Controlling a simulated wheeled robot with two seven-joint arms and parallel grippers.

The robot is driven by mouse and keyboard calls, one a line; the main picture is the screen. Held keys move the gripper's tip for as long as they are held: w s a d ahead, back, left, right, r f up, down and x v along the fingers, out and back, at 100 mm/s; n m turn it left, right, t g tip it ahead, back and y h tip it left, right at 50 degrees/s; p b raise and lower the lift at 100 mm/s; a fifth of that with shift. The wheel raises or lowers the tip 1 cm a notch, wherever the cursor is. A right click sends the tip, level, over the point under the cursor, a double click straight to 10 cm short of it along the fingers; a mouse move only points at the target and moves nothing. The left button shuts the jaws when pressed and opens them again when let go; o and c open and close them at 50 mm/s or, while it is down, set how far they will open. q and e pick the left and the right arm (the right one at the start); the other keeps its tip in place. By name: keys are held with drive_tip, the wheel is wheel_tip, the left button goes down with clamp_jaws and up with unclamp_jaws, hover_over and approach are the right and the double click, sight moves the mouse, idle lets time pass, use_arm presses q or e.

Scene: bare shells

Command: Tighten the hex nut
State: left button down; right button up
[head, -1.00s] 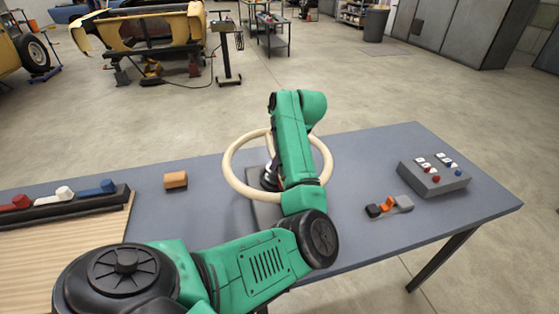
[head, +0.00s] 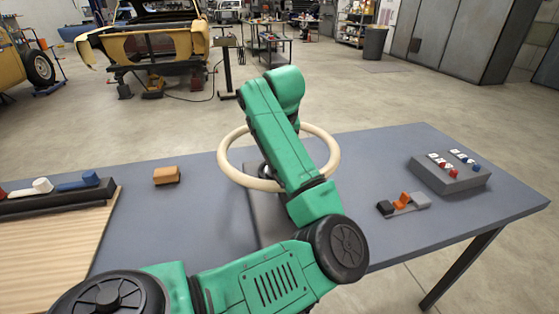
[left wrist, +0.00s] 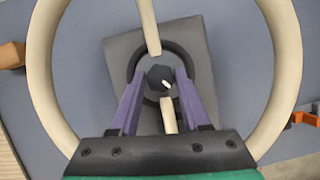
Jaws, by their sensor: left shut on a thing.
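The dark hex nut (left wrist: 159,78) sits at the hub of a cream wheel (left wrist: 40,70), between two cream spokes, in the left wrist view. A dark round hub and a dark square base plate (left wrist: 122,50) lie beneath it. My left gripper (left wrist: 160,74) has its purple fingers on either side of the nut and is shut on it. In the head view the wheel (head: 228,170) stands over the grey table, and my green left arm crosses in front of its middle. The nut and fingertips are hidden there. My right gripper is not in view.
An orange-brown block (head: 166,175) lies left of the wheel. A black rack (head: 60,199) with coloured pieces stands by a wooden board (head: 60,235). A small orange lever device (head: 403,203) and a grey button box (head: 452,180) are on the right. Bare table lies between.

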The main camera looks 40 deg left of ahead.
use_arm(q)
drive_tip(key=m+b, duration=0.1)
drive_tip(key=b, duration=0.1)
drive_tip(key=m+t+h+b, duration=0.1)
drive_tip(key=m, duration=0.1)
drive_tip(key=shift+a+f+m+b, duration=0.1)
drive_tip(key=shift+f+m+b, duration=0.1)
drive_tip(key=shift+m+b, duration=0.15)
drive_tip(key=m+h+b, duration=0.1)
drive_tip(key=m+b, duration=0.2)
drive_tip(key=shift+a+m+t, duration=0.1)
drive_tip(key=shift+m+t, duration=0.15)
drive_tip(key=shift+t, duration=0.05)
drive_tip(key=m, duration=0.1)
drive_tip(key=m+h+b, duration=0.1)
drive_tip(key=shift+r+m, duration=0.2)
drive_tip(key=shift+m, duration=0.1)
drive_tip(key=shift+a+m+h, duration=0.1)
drive_tip(key=shift+m+h, duration=0.6)
drive_tip(key=shift+m, duration=0.8)
drive_tip(key=shift+c, duration=1.8)
unclamp_jaws()
drive_tip(key=shift+s, duration=0.1)
drive_tip(key=shift+r, duration=0.1)
